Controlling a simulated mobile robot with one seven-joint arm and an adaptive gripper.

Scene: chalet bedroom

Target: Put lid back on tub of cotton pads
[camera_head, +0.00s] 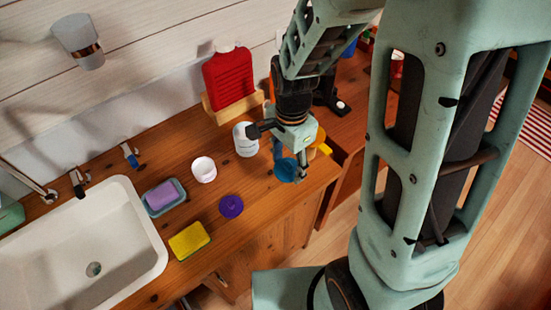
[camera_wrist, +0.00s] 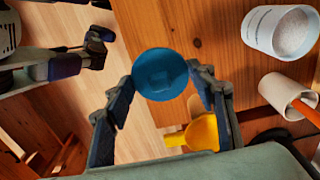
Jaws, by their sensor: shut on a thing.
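My gripper (camera_head: 288,170) is shut on a round blue lid (camera_head: 285,170) and holds it above the right front part of the wooden counter. In the wrist view the lid (camera_wrist: 160,74) sits between both fingertips, with the floor and counter edge behind it. The likely tub of cotton pads (camera_wrist: 282,32) is white, labelled, open and upright, with white contents. It stands apart from the lid, at upper right in the wrist view. In the head view the tub (camera_head: 245,141) is just left of my gripper, partly covered by it.
A white cup (camera_head: 203,169), purple disc (camera_head: 231,206), yellow sponge (camera_head: 190,240) and soap dish (camera_head: 165,195) are left, beside the sink (camera_head: 85,250). A white cup with an orange item (camera_wrist: 288,95) and a yellow object (camera_wrist: 201,131) are close to my gripper.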

